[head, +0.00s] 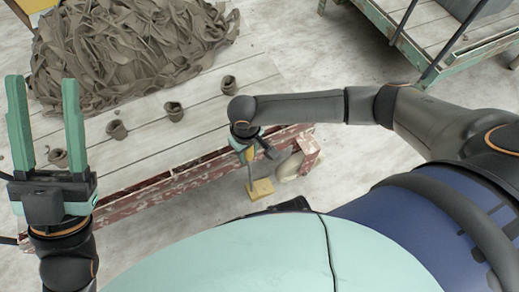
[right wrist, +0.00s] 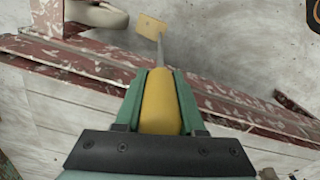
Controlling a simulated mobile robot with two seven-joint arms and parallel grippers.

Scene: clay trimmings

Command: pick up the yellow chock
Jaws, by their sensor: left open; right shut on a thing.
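The yellow chock (head: 260,189) is a small yellow block joined by a thin grey rod to a thicker yellow grip. My right gripper (head: 246,146) points down beside the red cart edge, shut on that grip. In the right wrist view the yellow grip lies between the green fingers (right wrist: 160,100), and the chock's block (right wrist: 150,27) shows beyond, at the rod's far end. I cannot tell whether the block touches the floor. My left gripper (head: 43,110) is open and empty at the far left, fingers pointing up in the picture.
A plank cart (head: 190,115) with a chipped red edge carries a heap of clay trimmings (head: 130,45) and several small clay cups (head: 173,110). A pale wheel (head: 290,166) is close beside the chock. A green-framed cart (head: 455,60) stands at upper right. Bare floor lies between the carts.

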